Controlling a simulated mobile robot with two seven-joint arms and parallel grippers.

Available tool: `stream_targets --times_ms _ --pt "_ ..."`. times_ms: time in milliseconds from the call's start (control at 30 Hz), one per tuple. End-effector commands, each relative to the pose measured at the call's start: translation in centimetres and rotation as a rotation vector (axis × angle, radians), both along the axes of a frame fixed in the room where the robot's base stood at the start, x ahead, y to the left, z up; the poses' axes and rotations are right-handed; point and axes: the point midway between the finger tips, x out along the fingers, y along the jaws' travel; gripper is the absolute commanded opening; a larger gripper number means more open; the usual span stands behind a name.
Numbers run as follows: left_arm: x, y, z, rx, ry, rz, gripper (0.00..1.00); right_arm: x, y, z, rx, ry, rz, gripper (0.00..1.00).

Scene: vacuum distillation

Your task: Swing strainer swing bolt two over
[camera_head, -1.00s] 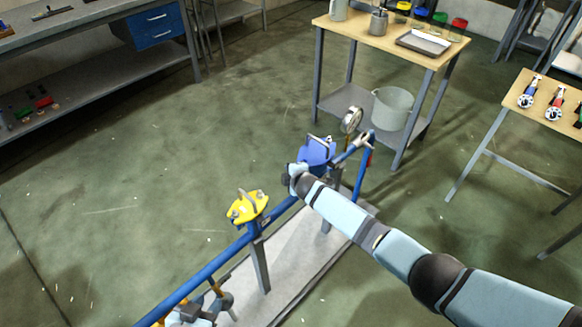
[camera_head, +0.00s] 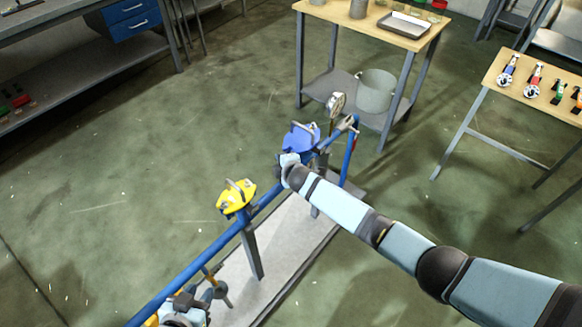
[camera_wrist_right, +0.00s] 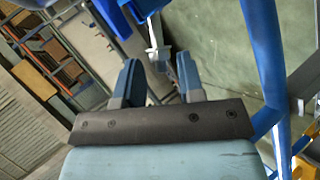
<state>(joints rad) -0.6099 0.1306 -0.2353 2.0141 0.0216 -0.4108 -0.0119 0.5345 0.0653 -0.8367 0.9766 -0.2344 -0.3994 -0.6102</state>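The blue strainer (camera_head: 300,138) sits on the blue pipe (camera_head: 190,268) of a low skid. My right gripper (camera_head: 283,166) is at the near side of the strainer, its fingertips mostly hidden by my wrist. In the right wrist view my right gripper (camera_wrist_right: 158,78) has its two fingers apart. A pale metal rod-like part (camera_wrist_right: 154,48), possibly a swing bolt, shows ahead of the gap, below a blue body (camera_wrist_right: 130,14). I cannot tell whether the fingers touch it. My left gripper (camera_head: 205,294) is low at the left by the pipe, and its finger state is unclear.
A yellow-topped fitting (camera_head: 236,197) stands on the pipe left of the strainer. A pressure gauge (camera_head: 336,103) rises behind it. A wooden-topped table (camera_head: 372,28) with a bucket (camera_head: 376,90) stands beyond, and a tool table (camera_head: 545,95) at right. The floor left of the skid is clear.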

Motion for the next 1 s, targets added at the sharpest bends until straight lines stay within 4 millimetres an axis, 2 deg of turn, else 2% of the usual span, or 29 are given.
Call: stream_targets --times_ms 200,433,700,1000 --pt "-0.2 0.1 0.9 0.008 -0.012 -0.005 0.35 -3.9 -1.4 2.5 0.001 0.000 0.001 0.35" --pt "-0.3 0.3 0.9 0.016 -0.009 -0.008 0.35 -6.8 -2.5 4.3 0.001 0.000 0.001 0.35" --pt "-0.4 0.3 0.6 0.019 -0.005 -0.010 0.35 -7.8 -2.8 4.9 0.000 0.000 0.000 0.35" --pt "-0.3 0.3 0.5 0.018 -0.011 -0.009 0.35 -7.2 -2.9 4.9 -0.007 0.005 0.001 0.35"
